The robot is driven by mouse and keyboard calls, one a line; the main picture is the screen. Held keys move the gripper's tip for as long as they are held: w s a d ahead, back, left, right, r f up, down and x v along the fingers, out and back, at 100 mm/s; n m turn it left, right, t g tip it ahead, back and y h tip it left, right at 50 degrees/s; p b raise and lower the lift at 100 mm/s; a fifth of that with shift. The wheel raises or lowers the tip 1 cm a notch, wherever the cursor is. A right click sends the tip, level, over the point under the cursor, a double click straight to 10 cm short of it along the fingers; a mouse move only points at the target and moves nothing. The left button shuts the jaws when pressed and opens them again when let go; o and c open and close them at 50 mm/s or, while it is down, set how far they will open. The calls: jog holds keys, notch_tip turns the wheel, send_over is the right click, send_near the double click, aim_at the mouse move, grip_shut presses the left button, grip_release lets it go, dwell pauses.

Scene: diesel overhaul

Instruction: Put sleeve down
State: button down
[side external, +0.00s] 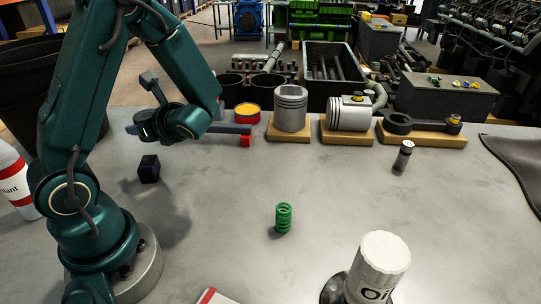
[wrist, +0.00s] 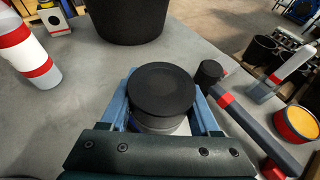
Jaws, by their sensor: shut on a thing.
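My gripper (wrist: 160,105) has its two blue fingers on either side of a round part with a flat dark top (wrist: 162,90) and a paler body below. This appears to be the sleeve; its lower end is hidden by the palm and fingers. In the side view, my gripper (side external: 141,127) is at the left, above the grey bench. The held part is hard to make out there.
A dark block (side external: 149,168) shows below my gripper. A bar with a red end (side external: 246,141) and a yellow-red tin (wrist: 297,122) lie to its right. The bench's middle is mostly clear.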

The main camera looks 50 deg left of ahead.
jog(key=w+d+m+t, duration=0.1)
jog(key=w+m+t, duration=0.55)
jog(key=w, duration=0.45)
jog(key=m+t+h, duration=0.9)
jog(key=m+h, duration=0.1)
send_over(291, 173)
notch_tip(291, 173, down, 4)
jog(key=shift+r, duration=0.2)
jog(key=shift+f, duration=3.65)
jog(key=shift+f, duration=0.15)
jog(key=shift+c, duration=0.6)
grip_release()
